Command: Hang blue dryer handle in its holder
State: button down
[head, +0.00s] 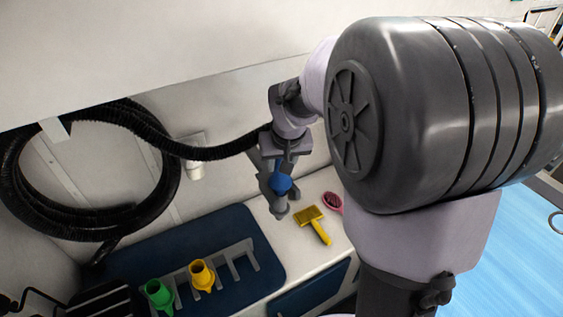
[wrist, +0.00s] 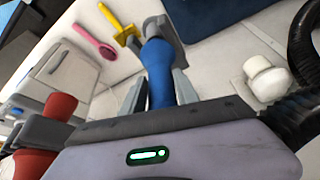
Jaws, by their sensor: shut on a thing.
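The blue dryer handle (head: 281,183) is held in my gripper (head: 273,178), above the white counter. In the wrist view the blue handle (wrist: 160,72) lies between the two fingers of my gripper (wrist: 160,92), with a grey end piece beyond it. A black hose (head: 215,152) runs from the gripper area leftward to a large coil on the wall. A white fitting (head: 194,169) on the wall, left of my gripper, looks like the holder; it also shows in the wrist view (wrist: 268,79). The handle is apart from it.
A yellow brush (head: 314,224) and a pink brush (head: 332,202) lie on the counter right of the handle. A grey slotted rack (head: 243,252) on a blue mat (head: 142,246) bears a green nozzle (head: 158,294) and a yellow nozzle (head: 202,276). The coiled hose (head: 170,195) hangs at left.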

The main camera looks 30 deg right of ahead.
jog(key=shift+f+b, duration=0.35)
jog(key=shift+f, duration=0.15)
jog(key=shift+c, duration=1)
grip_release()
